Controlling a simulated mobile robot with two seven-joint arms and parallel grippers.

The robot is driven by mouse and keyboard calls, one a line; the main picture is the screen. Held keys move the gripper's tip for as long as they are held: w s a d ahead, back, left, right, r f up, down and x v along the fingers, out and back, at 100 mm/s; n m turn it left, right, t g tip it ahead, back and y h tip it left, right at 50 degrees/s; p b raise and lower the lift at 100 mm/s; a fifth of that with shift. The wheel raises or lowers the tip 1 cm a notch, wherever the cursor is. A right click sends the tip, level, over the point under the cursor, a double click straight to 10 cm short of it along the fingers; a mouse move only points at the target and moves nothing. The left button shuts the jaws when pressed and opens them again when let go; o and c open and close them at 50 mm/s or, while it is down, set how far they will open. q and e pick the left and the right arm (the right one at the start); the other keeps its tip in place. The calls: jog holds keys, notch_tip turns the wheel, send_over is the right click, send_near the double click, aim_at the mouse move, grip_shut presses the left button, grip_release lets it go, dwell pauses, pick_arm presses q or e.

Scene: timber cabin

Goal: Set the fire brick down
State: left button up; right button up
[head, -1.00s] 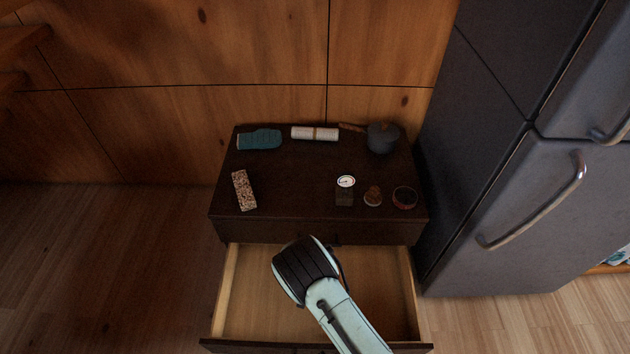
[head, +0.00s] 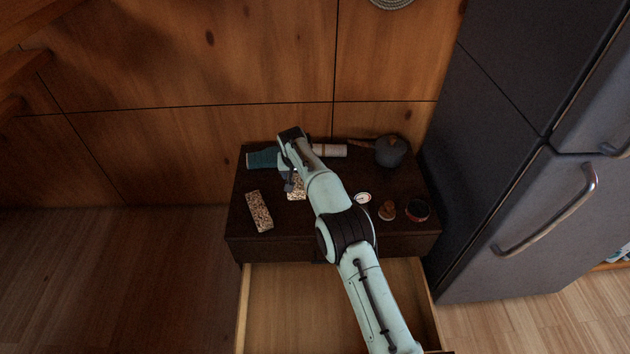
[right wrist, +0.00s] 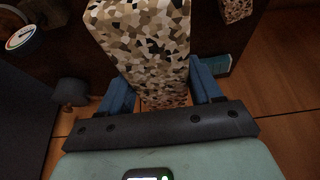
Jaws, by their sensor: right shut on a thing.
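The fire brick, a block with a tan, brown and white speckled pattern, is between the blue fingers of my right gripper (right wrist: 160,90) in the right wrist view (right wrist: 150,40). In the head view my right gripper (head: 291,184) reaches over the dark cabinet top (head: 335,226), pointing down, and a small part of the held brick (head: 297,190) shows below it. The arm hides the rest. I cannot tell whether the brick touches the top. A second speckled block (head: 258,211) lies to its left, apart from it. My left gripper is not in view.
A teal object (head: 262,159), a white roll (head: 330,150) and a grey pot (head: 390,151) stand along the back. A dial (head: 363,197), a small brown object (head: 387,211) and a round dark container (head: 418,210) are at right. The drawer (head: 285,300) is open; a fridge (head: 535,200) stands right.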

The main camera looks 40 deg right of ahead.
jog(key=shift+w+d+r, duration=0.1)
jog(key=shift+d+r, duration=0.35)
jog(key=shift+r, duration=0.2)
notch_tip(320, 180, down, 19)
jog(key=b, duration=0.3)
jog(key=shift+f, duration=0.2)
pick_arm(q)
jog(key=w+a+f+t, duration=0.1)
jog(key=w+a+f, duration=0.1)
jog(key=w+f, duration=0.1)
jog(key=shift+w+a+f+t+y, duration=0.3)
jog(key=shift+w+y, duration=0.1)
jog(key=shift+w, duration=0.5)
pick_arm(e)
jog(key=shift+f, duration=0.15)
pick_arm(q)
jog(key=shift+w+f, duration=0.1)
pick_arm(e)
jog(key=o, duration=1.5)
jog(key=shift+o, duration=0.2)
